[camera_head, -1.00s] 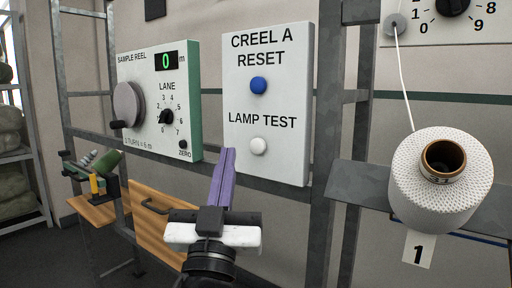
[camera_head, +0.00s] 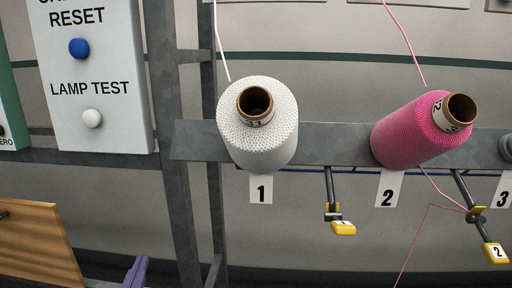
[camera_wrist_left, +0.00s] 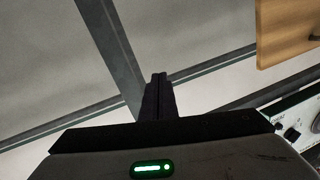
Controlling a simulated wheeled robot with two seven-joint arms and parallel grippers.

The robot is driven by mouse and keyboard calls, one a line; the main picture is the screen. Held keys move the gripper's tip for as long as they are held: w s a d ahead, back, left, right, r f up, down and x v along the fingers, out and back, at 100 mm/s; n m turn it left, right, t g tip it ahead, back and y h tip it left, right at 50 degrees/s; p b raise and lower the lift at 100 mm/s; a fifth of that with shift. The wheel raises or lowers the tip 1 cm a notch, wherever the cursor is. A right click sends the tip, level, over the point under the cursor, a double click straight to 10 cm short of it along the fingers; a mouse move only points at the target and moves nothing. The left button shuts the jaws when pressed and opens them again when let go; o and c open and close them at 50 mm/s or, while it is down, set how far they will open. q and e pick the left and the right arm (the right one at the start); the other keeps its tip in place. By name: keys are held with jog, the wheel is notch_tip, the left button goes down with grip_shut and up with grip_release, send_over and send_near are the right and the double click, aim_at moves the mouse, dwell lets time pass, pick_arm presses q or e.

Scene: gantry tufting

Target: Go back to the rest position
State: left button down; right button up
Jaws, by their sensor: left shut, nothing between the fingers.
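My left gripper (camera_head: 137,270) shows only as purple fingertips at the bottom edge of the head view, left of centre. In the left wrist view its dark fingers (camera_wrist_left: 158,97) are together with nothing between them. They are apart from the panel and the frame in the head view. My right gripper is in neither view.
A panel with a blue button (camera_head: 79,48) and a white button (camera_head: 92,118) is at upper left. White cone 1 (camera_head: 258,145) and pink cone 2 (camera_head: 410,135) sit along a grey rail (camera_head: 330,150). Yellow tags (camera_head: 343,228) hang below. A wooden drawer front (camera_head: 35,240) is lower left.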

pick_arm(q)
jog(key=s+d+f+m+g+h, duration=0.15)
jog(key=s+f, duration=0.25)
jog(key=f, duration=0.6)
jog(key=s+d+f+g+h, duration=0.1)
jog(key=s+d+f+g, duration=0.2)
jog(key=f, duration=0.6)
jog(key=s+d+f+g+h, duration=0.2)
jog(key=s+f+g, duration=0.2)
jog(key=s+f, duration=1)
jog(key=shift+s+d, duration=0.2)
jog(key=shift+s, duration=0.6)
jog(key=shift+g, duration=0.25)
